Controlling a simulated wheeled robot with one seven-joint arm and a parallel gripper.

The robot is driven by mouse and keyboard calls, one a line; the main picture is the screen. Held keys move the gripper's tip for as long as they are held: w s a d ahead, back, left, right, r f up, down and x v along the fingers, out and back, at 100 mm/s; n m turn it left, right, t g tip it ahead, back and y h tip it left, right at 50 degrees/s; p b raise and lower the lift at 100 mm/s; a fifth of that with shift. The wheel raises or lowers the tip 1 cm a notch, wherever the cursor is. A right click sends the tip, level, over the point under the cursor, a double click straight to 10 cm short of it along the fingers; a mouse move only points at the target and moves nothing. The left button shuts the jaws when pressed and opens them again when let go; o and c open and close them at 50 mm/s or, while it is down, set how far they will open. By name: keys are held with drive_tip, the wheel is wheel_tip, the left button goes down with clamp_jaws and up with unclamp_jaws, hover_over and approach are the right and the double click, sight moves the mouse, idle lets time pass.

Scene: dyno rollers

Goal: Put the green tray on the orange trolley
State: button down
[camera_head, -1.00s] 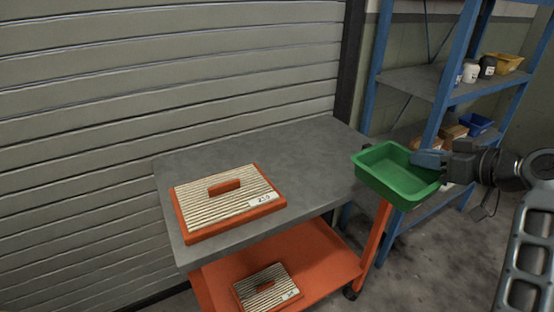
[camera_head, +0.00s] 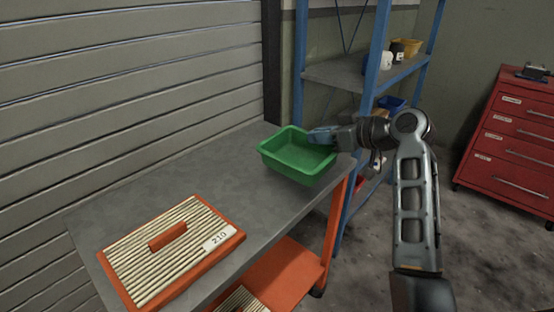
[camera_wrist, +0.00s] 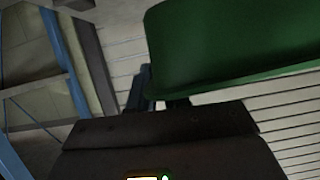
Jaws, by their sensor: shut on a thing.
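The green tray (camera_head: 296,155) is an empty, open-topped bin. In the head view it appears over the far right end of the orange trolley's grey top (camera_head: 190,168); I cannot tell whether it touches the surface. My gripper (camera_head: 322,136) is shut on the tray's right rim. The trolley has orange legs and an orange lower shelf (camera_head: 282,275). In the wrist view the tray (camera_wrist: 230,45) fills the upper right and hides much of what lies beyond it.
An orange-framed ribbed panel (camera_head: 172,248) labelled 210 lies on the trolley's near left part. A similar one is partly seen on the lower shelf. A blue shelf rack (camera_head: 372,75) stands behind right. A red drawer cabinet (camera_head: 510,135) stands far right. The top's middle is clear.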

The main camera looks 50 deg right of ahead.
sight(288, 144)
drive_tip(key=x, duration=0.3)
drive_tip(key=a+x, duration=0.1)
drive_tip(key=x, duration=0.2)
drive_tip(key=f+x, duration=0.1)
drive_tip(key=x, duration=0.2)
drive_tip(key=shift+s+a+f+p, duration=0.15)
drive_tip(key=shift+a+f+p, duration=0.05)
drive_tip(key=shift+p, duration=0.1)
drive_tip(key=shift+f, duration=2.1)
drive_tip(key=c, duration=1.1)
unclamp_jaws()
